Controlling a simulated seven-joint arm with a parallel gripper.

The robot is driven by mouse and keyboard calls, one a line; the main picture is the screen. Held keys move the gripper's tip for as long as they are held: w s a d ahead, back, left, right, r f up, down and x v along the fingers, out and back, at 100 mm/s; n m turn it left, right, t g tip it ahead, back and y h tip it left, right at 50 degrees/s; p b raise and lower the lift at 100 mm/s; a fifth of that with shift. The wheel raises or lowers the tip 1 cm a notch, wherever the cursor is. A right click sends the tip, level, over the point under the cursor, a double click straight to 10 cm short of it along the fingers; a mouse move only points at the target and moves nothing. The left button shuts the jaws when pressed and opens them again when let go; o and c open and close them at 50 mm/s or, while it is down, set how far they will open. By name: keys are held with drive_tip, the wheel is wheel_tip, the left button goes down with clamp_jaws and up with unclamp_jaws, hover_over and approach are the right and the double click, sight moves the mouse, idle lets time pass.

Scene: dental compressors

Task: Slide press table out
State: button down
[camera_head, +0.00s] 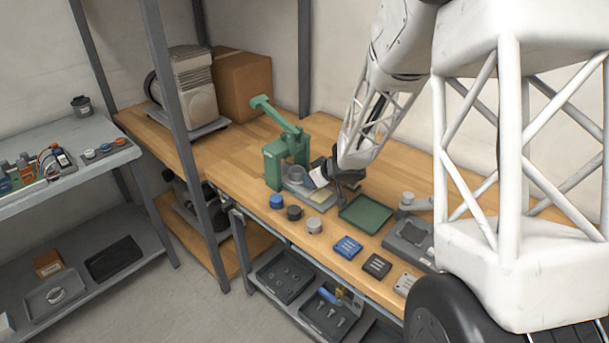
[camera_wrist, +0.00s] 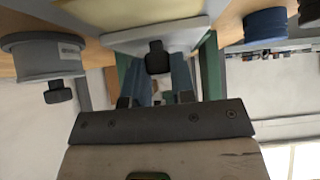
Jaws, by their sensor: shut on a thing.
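The green press (camera_head: 272,168) stands on the wooden bench, its lever raised toward the upper left. Its press table, a light grey plate (camera_wrist: 196,33) with a pale top, fills the upper middle of the wrist view, and a black knob (camera_wrist: 157,58) sits on its near edge. My gripper (camera_head: 338,178) is at the right side of the press, low over the bench. In the wrist view my gripper (camera_wrist: 156,92) is shut at the knob of the press table. The exact finger contact is partly hidden, and my gripper covers part of the table in the head view.
A green tray (camera_head: 365,214) lies right of the press. Blue (camera_head: 276,201), black (camera_head: 294,212) and grey (camera_head: 314,225) round pieces stand in front. Several small blocks and a grey fixture (camera_head: 410,240) lie farther right. A post (camera_head: 180,110) rises at the left bench end.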

drive_tip(key=s+d, duration=0.4)
drive_tip(key=shift+s+d, duration=0.3)
drive_tip(key=c, duration=1)
unclamp_jaws()
drive_tip(key=shift+o, duration=0.2)
drive_tip(key=shift+r, duration=0.1)
drive_tip(key=v, duration=0.7)
drive_tip(key=shift+s+d+r, duration=0.2)
